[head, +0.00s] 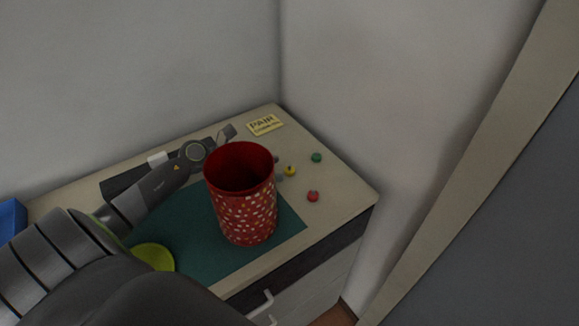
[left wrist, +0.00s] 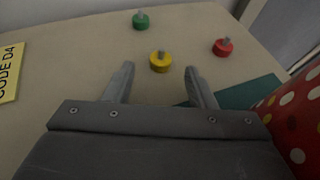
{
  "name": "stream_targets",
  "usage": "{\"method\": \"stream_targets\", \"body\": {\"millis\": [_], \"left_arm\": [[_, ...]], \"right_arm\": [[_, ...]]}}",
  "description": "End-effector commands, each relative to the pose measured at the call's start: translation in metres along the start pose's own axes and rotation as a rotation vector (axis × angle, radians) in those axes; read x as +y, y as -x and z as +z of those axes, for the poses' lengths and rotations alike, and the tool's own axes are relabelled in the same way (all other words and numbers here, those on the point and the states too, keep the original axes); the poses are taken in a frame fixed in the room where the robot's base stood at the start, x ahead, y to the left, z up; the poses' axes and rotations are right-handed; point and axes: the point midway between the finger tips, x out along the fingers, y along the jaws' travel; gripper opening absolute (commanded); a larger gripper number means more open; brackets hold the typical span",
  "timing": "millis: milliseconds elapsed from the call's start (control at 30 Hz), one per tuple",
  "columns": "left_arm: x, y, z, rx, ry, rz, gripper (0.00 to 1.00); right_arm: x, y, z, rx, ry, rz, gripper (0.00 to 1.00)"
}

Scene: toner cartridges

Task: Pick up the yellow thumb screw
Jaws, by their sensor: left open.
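The yellow thumb screw (head: 290,170) stands on the bare tabletop just right of the red cup in the head view. In the left wrist view the yellow thumb screw (left wrist: 160,63) is upright, its grey stem up, at the mouth of the gap between my fingertips. My left gripper (left wrist: 159,72) is open and empty, with one finger on either side of that gap. In the head view my left gripper (head: 278,168) is mostly hidden behind the cup, with only grey fingertip parts showing beside the screw. My right gripper is not in view.
A tall red dotted cup (head: 247,213) stands on a teal mat (head: 200,245), close to my left gripper. A green screw (head: 316,157) and a red screw (head: 313,196) stand near the yellow one. A yellow label card (head: 265,124) lies behind. Walls border the table.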

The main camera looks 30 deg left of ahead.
Motion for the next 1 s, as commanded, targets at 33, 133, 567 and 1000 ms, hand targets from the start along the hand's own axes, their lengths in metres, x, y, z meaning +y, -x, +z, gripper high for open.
{"method": "stream_targets", "body": {"millis": [33, 133, 567, 1000], "left_arm": [[-0.001, -0.005, 0.007, -0.004, 0.003, -0.001, 0.51], [-0.001, -0.017, 0.004, -0.004, 0.003, 0.001, 0.51], [-0.001, -0.028, 0.001, 0.001, -0.001, 0.000, 0.49], [-0.001, -0.027, 0.002, 0.001, -0.001, 0.000, 0.02]], "right_arm": [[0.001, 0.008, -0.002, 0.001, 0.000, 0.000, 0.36], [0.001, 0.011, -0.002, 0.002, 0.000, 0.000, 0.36], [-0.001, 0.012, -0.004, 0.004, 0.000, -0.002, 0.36], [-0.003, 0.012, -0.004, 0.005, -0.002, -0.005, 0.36]]}}
